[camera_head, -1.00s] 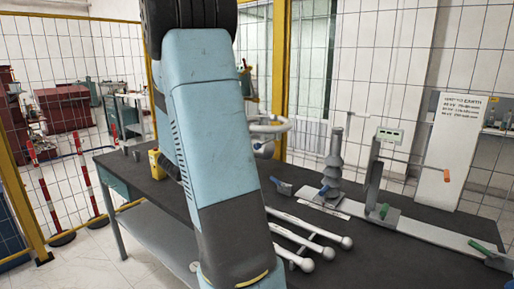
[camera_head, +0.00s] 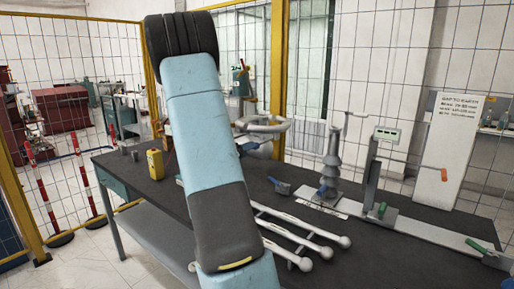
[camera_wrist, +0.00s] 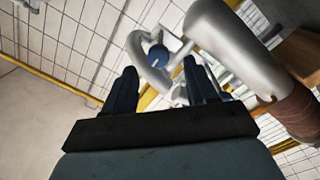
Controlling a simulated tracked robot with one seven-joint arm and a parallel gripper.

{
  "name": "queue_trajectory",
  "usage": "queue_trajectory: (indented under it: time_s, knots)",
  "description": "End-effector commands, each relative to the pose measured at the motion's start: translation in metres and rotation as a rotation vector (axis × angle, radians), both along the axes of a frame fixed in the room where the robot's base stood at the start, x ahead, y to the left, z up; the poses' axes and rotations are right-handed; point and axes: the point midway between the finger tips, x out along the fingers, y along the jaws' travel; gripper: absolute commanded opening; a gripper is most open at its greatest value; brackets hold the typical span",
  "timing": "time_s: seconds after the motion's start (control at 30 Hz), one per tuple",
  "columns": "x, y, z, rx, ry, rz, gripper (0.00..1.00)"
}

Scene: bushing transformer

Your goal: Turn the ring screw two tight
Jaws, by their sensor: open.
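In the wrist view, my gripper (camera_wrist: 164,78) is open, with its two dark fingers apart and nothing between their tips that I can see held. Beyond the fingers is a curved grey ring (camera_wrist: 138,50). A round blue knob (camera_wrist: 158,57) sits by the ring, between and beyond the fingertips; it may be a ring screw, but I cannot tell which one. A thick grey cylinder (camera_wrist: 235,45) stands close on the right. In the head view, the grey ring (camera_head: 276,127) shows behind my arm. My gripper is not visible there.
Wire fencing with yellow posts (camera_head: 278,70) stands behind the table.

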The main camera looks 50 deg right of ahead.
Motion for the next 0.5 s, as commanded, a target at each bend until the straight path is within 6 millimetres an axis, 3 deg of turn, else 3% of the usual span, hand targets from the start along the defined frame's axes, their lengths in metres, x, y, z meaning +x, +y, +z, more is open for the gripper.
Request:
queue_trajectory:
  time_s: [0.2, 0.5]
  knots:
    - [0.0, -0.037, 0.0, -0.001, 0.0, -0.004, 0.57]
    - [0.001, -0.061, 0.0, -0.001, -0.001, -0.002, 0.57]
